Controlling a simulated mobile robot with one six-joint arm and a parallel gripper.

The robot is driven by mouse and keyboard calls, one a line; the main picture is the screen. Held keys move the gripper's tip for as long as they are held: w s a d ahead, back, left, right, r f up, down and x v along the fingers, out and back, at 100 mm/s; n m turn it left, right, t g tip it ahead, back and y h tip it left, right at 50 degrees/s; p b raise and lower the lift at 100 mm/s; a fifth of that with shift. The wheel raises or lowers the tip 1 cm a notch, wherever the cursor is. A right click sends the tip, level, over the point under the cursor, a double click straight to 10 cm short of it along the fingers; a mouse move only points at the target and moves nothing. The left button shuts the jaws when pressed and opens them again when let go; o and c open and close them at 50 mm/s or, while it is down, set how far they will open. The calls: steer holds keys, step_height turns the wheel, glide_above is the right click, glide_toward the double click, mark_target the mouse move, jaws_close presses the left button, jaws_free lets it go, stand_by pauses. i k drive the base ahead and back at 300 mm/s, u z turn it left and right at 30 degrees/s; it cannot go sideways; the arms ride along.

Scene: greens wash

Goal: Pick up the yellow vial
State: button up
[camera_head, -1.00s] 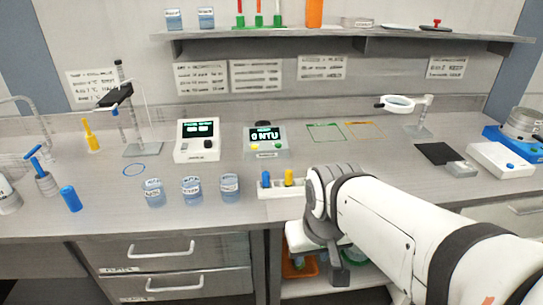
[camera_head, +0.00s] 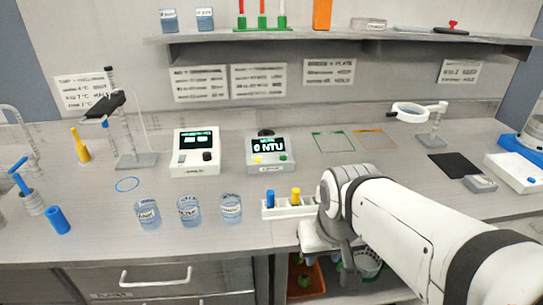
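A yellow vial (camera_head: 295,197) stands upright in a small white rack (camera_head: 270,210) at the front edge of the bench, beside a blue vial (camera_head: 270,198) on its left. My gripper (camera_head: 318,240) hangs at the end of my white arm, just right of the rack and near the bench edge. Its fingers are mostly hidden by the wrist and too unclear to tell whether they are open. The right end of the rack is covered by my arm.
Several labelled beakers (camera_head: 189,210) stand left of the rack. An NTU meter (camera_head: 268,152) and another display device (camera_head: 195,152) sit behind. A ring-shaped magnifier on a stand (camera_head: 410,112) is at back right. An orange bin (camera_head: 306,277) is below the bench.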

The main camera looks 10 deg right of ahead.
mark_target(295, 192)
steer(key=i, duration=0.2)
steer(key=z, duration=1.35)
steer(key=k, duration=1.5)
steer(key=u, duration=0.7)
steer(key=i, duration=1)
